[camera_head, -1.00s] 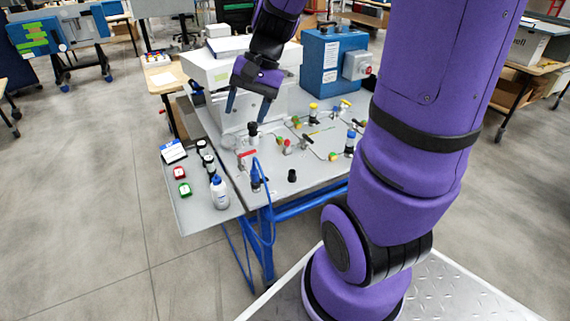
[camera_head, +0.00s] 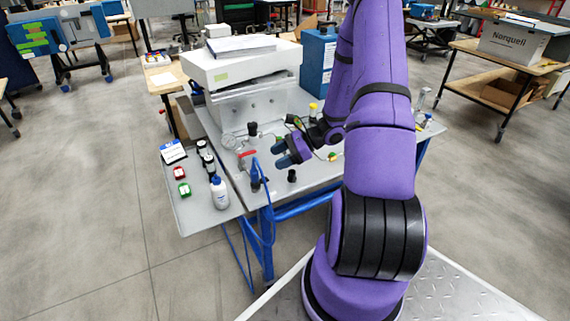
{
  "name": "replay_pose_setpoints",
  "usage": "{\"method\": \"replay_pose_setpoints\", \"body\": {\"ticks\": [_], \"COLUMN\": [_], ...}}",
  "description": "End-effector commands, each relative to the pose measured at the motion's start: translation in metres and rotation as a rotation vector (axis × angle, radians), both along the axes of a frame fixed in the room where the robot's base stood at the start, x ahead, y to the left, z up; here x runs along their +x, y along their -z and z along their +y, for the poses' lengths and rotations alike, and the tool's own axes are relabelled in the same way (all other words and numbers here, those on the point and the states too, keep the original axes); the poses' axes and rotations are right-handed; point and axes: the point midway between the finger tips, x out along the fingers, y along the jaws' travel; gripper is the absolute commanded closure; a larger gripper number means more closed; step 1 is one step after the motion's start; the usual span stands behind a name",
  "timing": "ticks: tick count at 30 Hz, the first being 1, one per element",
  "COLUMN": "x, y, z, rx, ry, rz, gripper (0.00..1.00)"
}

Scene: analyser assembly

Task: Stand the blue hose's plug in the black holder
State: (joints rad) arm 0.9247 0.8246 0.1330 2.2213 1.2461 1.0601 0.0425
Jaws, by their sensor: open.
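The blue hose (camera_head: 273,213) hangs in a loop over the table's front edge. Its upper end meets a dark upright plug (camera_head: 255,181) near the front left corner of the table; what the plug stands on is too small to tell. A small black holder (camera_head: 292,176) stands upright on the tabletop, right of the plug. My gripper (camera_head: 281,154) is open and empty, with its blue-grey fingers pointing left. In the picture it is just above the holder and up and right of the plug, apart from both.
A red-handled valve (camera_head: 247,154) and a gauge (camera_head: 229,141) are just behind the plug. A white bottle (camera_head: 219,192) stands on the left side shelf. A white analyser (camera_head: 245,80) fills the table's back. My arm hides the table's right part.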

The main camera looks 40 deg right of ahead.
Motion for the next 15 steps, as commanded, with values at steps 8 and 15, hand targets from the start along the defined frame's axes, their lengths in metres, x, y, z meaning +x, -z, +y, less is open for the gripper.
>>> {"method": "replay_pose_setpoints", "body": {"ticks": [8, 15], "x": [-0.005, 0.007], "y": [0.037, 0.046], "z": [-0.016, -0.001], "rx": [0.093, 0.098], "ry": [0.137, 0.141], "rz": [0.038, 0.041], "gripper": [0.40, 0.40]}}
